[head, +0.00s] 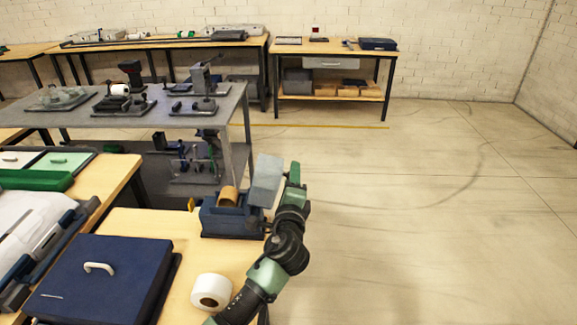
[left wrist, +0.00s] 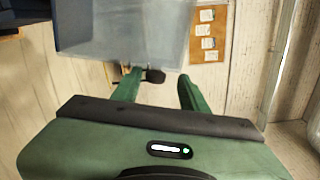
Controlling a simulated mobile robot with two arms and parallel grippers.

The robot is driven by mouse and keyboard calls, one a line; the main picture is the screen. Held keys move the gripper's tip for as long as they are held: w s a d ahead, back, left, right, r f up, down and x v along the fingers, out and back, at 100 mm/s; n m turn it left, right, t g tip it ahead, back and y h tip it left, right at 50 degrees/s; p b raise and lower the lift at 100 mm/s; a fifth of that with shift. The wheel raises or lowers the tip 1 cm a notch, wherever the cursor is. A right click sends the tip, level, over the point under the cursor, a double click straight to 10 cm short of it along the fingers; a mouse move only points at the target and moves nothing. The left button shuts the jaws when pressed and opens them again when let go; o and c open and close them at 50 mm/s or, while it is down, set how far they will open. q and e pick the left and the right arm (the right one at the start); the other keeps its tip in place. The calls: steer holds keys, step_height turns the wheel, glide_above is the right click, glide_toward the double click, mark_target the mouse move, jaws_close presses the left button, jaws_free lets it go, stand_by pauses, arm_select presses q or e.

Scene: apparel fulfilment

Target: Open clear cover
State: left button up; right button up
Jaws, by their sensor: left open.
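The clear cover (head: 265,180) stands raised, tilted up at the right side of a dark blue device (head: 232,222) on the wooden table. A brown roll (head: 228,196) sits exposed in the device. My left gripper (head: 294,175) is just right of the cover, with its fingers pointing up. In the left wrist view the two green fingers (left wrist: 158,88) are apart with nothing clearly gripped between them. The translucent cover (left wrist: 135,35) spans the view just beyond the fingertips. I cannot tell whether they touch it. My right gripper is not in view.
A white tape roll (head: 211,291) and a dark blue case (head: 100,280) with a white handle are on the near table. A grey metal table (head: 205,112) with several fixtures stands behind. The floor (head: 430,220) to the right is clear.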

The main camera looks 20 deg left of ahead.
arm_select(q)
steer(key=x, duration=0.4)
steer(key=shift+w+a+f, duration=0.25)
steer(key=shift+w+a, duration=0.05)
steer(key=c, duration=0.8)
jaws_close()
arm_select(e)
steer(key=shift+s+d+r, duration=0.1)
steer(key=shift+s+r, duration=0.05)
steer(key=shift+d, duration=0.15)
arm_select(q)
steer(key=shift+f, duration=0.15)
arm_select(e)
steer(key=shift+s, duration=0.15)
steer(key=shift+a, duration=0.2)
